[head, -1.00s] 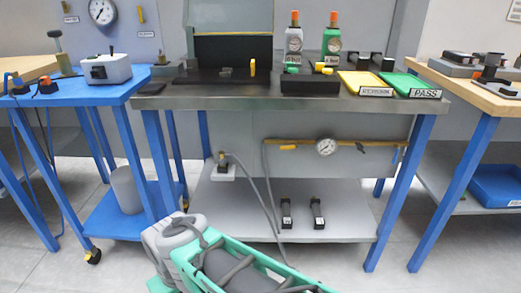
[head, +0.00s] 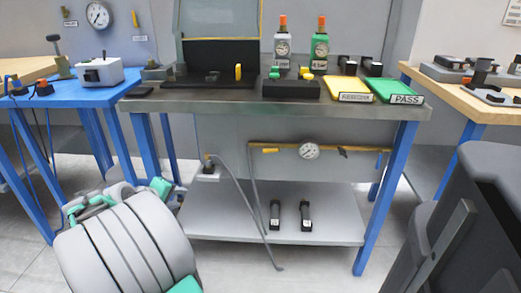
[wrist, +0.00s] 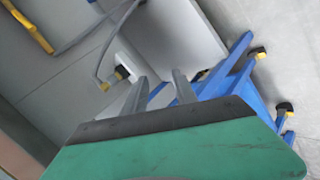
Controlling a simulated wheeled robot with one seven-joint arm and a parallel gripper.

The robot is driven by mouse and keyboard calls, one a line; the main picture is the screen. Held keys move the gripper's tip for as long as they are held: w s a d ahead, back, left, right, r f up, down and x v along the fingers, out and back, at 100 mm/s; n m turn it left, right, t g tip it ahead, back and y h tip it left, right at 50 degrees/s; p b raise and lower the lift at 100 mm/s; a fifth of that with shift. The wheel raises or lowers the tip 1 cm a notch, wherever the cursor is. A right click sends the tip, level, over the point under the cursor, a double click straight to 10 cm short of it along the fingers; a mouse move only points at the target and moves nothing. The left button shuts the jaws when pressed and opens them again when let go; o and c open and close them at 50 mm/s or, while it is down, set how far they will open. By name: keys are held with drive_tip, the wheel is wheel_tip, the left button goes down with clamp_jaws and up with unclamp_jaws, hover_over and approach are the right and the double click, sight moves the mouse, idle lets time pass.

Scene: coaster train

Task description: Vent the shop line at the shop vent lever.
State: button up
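A brass pipe (head: 290,147) runs under the middle bench with a round gauge (head: 309,151). A small yellow lever (head: 270,150) is at its left and a small dark lever (head: 343,152) nearer its right; I cannot read which is the shop vent lever. A grey hose runs from the pipe area down to the lower shelf. In the wrist view, my gripper (wrist: 160,88) has two grey fingers apart with nothing between them. A yellow bar (wrist: 30,27), probably part of the pipe, shows at upper left, away from the fingers. The fingertips cannot be made out in the head view.
Bottles, a yellow tray (head: 345,89) and a green tray (head: 385,88) stand on the bench. Blue legs (head: 380,200) flank the open space below.

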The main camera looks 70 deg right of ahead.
drive_tip(key=s+d+r+g+h, duration=0.2)
drive_tip(key=s+d+r+g, duration=0.15)
drive_tip(key=s+d, duration=0.5)
drive_tip(key=g+h, duration=0.2)
drive_tip(key=g, duration=0.4)
approach(266, 151)
drive_tip(key=s+d, duration=0.1)
drive_tip(key=s, duration=0.1)
drive_tip(key=shift+t, duration=0.25)
drive_tip(key=x, duration=0.2)
drive_tip(key=b+x, duration=0.1)
drive_tip(key=x, duration=0.2)
drive_tip(key=b+x, duration=0.1)
drive_tip(key=x, duration=0.1)
drive_tip(key=shift+w+d+f, duration=0.1)
drive_tip(key=shift+w+d, duration=0.05)
drive_tip(key=shift+d, duration=0.25)
clamp_jaws()
